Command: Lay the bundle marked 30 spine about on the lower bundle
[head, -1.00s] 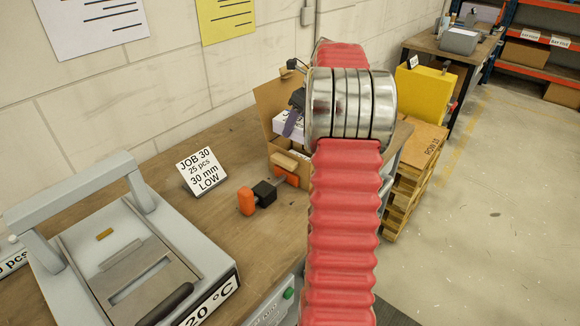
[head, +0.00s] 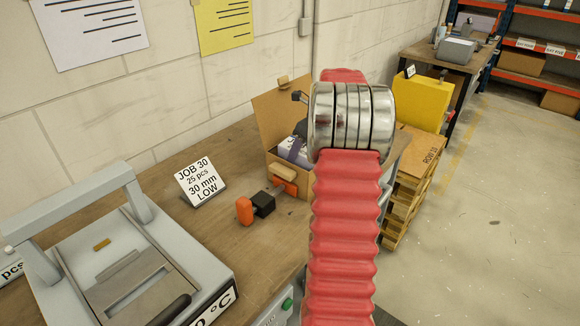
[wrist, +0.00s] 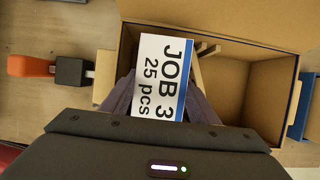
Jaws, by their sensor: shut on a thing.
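The bundle marked 30 (wrist: 160,75) shows in the wrist view as a white label reading "JOB 3" and "25 pcs", with a blue edge on its right; the rest of the number is cut off. My gripper (wrist: 160,98) is shut on it, with a purple-grey finger on either side. The bundle is in or just above the open cardboard box (head: 274,115). In the head view its pale side (head: 293,151) shows inside the box opening, partly behind my arm. I cannot make out the lower bundle; the held bundle and gripper may hide it.
The box's right part (wrist: 250,85) looks empty in the wrist view. An orange-handled tool with a black head (head: 246,210) lies left of the box. A job sign (head: 200,182) and grey heated machine (head: 130,265) stand left.

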